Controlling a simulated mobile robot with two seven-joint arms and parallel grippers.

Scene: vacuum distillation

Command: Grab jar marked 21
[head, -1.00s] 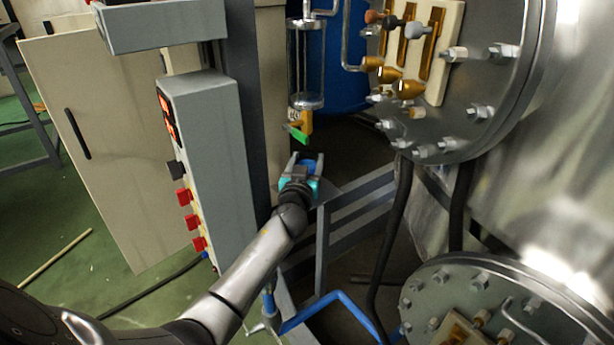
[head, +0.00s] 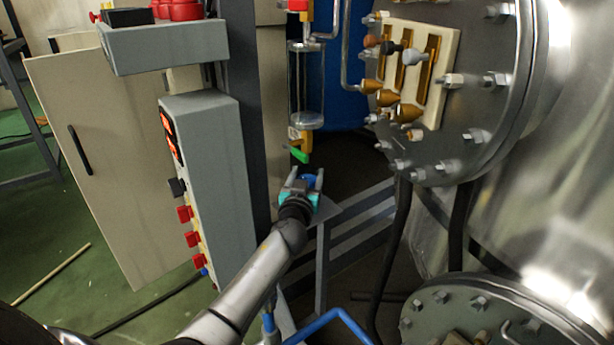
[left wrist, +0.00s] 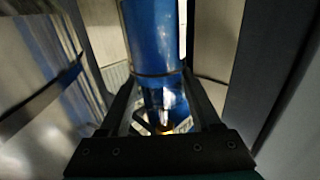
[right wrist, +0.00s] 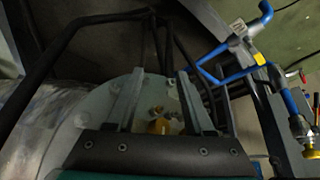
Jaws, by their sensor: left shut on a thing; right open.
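My left gripper (head: 307,174) is shut on a small blue-topped thing (head: 306,181), seen between its fingers in the head view. It may be the jar; no number 21 can be read. The gripper is just below the green-handled valve (head: 299,155) under a glass cylinder (head: 307,88). In the right wrist view my right gripper (right wrist: 160,72) is open and empty, over a bolted metal flange.
A grey control box (head: 213,185) with red knobs stands left of my left arm. The bolted metal vessel (head: 500,110) fills the right. A grey metal frame (head: 350,235) and blue pipe (head: 325,318) are below. A blue drum (head: 348,70) stands behind.

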